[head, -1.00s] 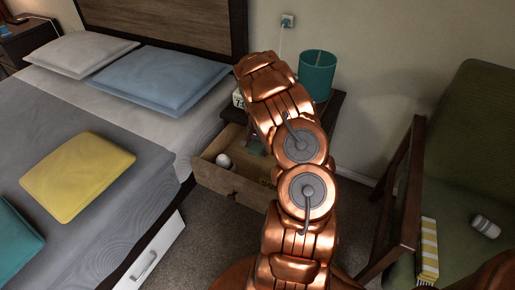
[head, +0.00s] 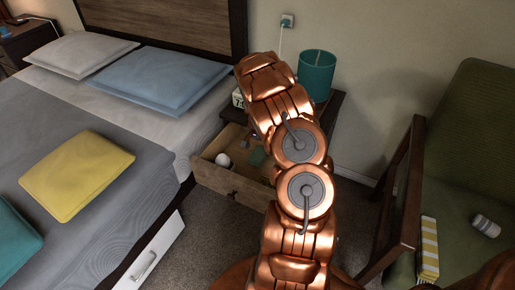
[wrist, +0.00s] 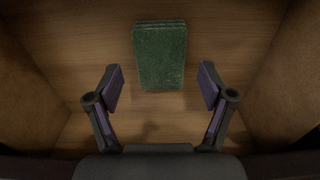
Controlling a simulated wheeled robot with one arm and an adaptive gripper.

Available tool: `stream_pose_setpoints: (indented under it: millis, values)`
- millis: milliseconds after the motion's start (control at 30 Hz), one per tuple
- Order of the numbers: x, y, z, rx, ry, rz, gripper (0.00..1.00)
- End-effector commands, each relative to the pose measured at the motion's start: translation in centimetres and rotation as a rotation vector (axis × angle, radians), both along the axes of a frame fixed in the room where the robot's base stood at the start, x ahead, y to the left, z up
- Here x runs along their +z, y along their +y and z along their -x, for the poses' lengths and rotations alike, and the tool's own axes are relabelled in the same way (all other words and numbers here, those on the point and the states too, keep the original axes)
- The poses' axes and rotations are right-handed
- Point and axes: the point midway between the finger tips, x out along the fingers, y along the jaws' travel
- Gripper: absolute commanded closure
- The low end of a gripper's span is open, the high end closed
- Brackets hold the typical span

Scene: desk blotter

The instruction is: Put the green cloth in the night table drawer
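The green cloth (wrist: 160,55) is a folded, dark green rectangle lying flat on the wooden floor of the drawer in the wrist view. It also shows inside the drawer in the head view (head: 258,157), partly hidden by my arm. My gripper (wrist: 161,88) is open, its two fingers spread apart above the drawer floor at the cloth's near end, with nothing between them. The night table drawer (head: 228,184) is pulled open, and my arm covers its right part.
A white round object (head: 223,160) lies in the drawer's left part. A teal lamp (head: 317,72) and a white clock (head: 238,98) stand on the night table (head: 336,104). The bed (head: 120,195) is close on the left; a green armchair (head: 470,130) is on the right.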

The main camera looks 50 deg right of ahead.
Motion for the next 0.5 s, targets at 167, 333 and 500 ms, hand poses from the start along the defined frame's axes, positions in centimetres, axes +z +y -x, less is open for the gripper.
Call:
stream_pose_setpoints:
  millis: [167,333,500]
  values:
    - [-1.33,0.66,0.56,-0.001,0.017,-0.018,0.14]
    - [-1.42,0.76,0.67,-0.001,0.02,-0.021,0.14]
    - [-0.66,0.74,0.77,-0.003,0.021,-0.022,0.14]
